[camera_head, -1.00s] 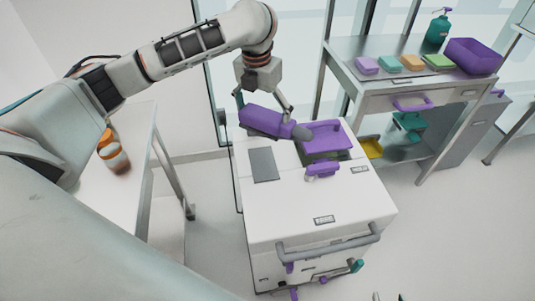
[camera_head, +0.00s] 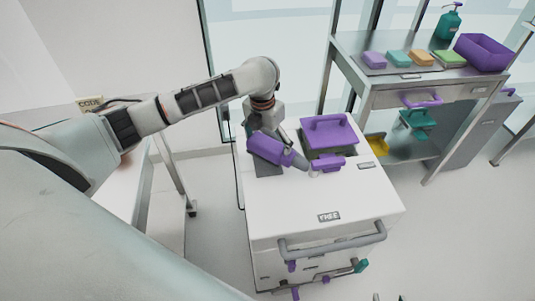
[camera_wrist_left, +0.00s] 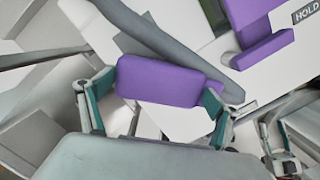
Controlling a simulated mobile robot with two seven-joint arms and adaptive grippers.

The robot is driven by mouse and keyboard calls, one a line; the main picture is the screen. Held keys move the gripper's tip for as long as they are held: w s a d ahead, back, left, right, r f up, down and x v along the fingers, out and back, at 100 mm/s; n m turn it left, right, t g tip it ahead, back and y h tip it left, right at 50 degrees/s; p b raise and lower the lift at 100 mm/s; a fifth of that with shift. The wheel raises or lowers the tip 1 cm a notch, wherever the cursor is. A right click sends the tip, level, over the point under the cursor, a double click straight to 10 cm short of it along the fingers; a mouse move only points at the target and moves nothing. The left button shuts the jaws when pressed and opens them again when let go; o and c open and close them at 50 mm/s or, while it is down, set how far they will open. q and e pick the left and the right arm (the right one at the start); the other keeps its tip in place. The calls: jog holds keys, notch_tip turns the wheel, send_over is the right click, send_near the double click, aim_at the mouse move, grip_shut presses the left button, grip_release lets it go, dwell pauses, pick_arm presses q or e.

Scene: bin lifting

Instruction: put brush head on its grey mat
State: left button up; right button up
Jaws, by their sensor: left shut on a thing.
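My left gripper (camera_head: 262,132) is shut on a purple block with a grey end, which looks like the brush head (camera_head: 270,148). In the left wrist view the brush head (camera_wrist_left: 168,82) sits between the teal fingertips of my left gripper (camera_wrist_left: 160,95). In the head view the brush head is over the grey mat (camera_head: 266,170) on the white cart, and hides most of it. The grey end points right, towards a small purple handle-like piece (camera_head: 328,163). I cannot tell whether the brush head touches the mat.
The white cart top (camera_head: 350,195) has a purple lid with a handle (camera_head: 328,132) at its back right. A grey push bar (camera_head: 330,242) is at its front. A metal shelf cart (camera_head: 375,95) stands at the right. The front of the cart top is clear.

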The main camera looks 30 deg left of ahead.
aim_at(265, 145)
pick_arm(q)
notch_tip(265, 145, down, 4)
jog(key=shift+f+b, duration=0.2)
jog(key=shift+b, duration=0.3)
jog(key=shift+r, duration=0.15)
jog(key=shift+f, duration=0.2)
jog(key=o, duration=1.1)
jog(key=shift+c, duration=0.2)
jog(key=r+p, duration=0.1)
jog(key=r, duration=0.3)
jog(key=s+r+p, duration=0.1)
jog(key=r, duration=0.3)
jog(key=r+p, duration=0.1)
jog(key=r, duration=0.3)
jog(key=shift+s+r, duration=0.15)
jog(key=shift+s, duration=0.05)
jog(key=shift+a, duration=0.1)
